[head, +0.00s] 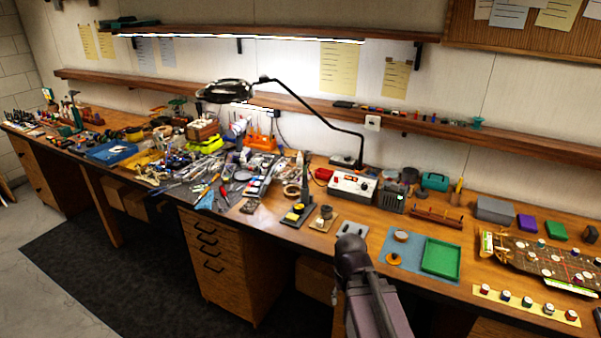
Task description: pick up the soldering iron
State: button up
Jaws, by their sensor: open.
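A dark, slim upright tool that looks like the soldering iron (305,181) stands in a holder on the bench, left of the white soldering station. Its tip and exact shape are too small to make out. The holder's base (297,214) has a yellow pad at its front. The soldering station (352,187) is a white box with a red display. Part of my arm rises from the bottom edge in front of the bench, right of the iron and apart from it. My gripper's fingers cannot be seen.
A magnifier lamp (226,91) and its bent black arm hang over the bench. Cluttered tools cover a grey mat (236,199) left of the holder. A tape roll (292,190) lies close by. A blue mat with a green tray (441,257) is to the right.

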aim_at(304, 185)
jog(key=z, duration=0.05)
jog(key=i, duration=1.05)
jog(key=z, duration=0.35)
